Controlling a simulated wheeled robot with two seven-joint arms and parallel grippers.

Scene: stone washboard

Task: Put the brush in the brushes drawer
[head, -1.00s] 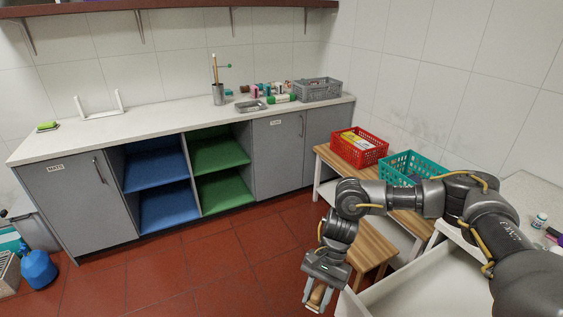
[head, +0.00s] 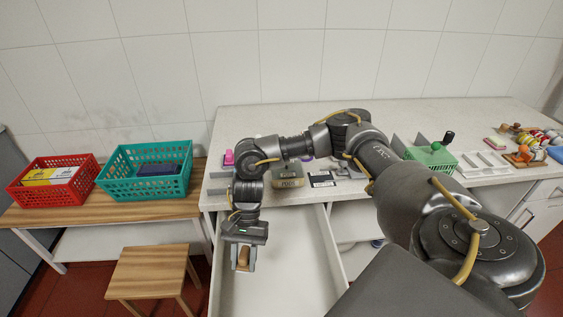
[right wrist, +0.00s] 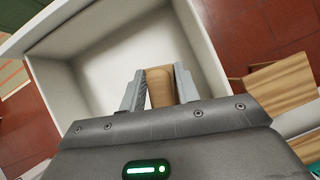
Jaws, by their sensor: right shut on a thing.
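My right gripper (head: 242,262) is shut on the brush (head: 242,257), of which a tan wooden part shows between the fingers. In the right wrist view the brush (right wrist: 160,88) is between the two grey fingers (right wrist: 158,92). The gripper hangs over an open, pulled-out white drawer (head: 285,275) under the counter. In the right wrist view the drawer (right wrist: 105,55) lies below and beyond the fingers and looks empty where it shows. I cannot read any label on it. The brush's far end is hidden. My left gripper is not in view.
A red basket (head: 50,183) and a teal basket (head: 147,173) stand on a wooden bench at the left, with a wooden stool (head: 152,274) in front. The counter (head: 290,118) holds a green basket (head: 432,158) and several small items.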

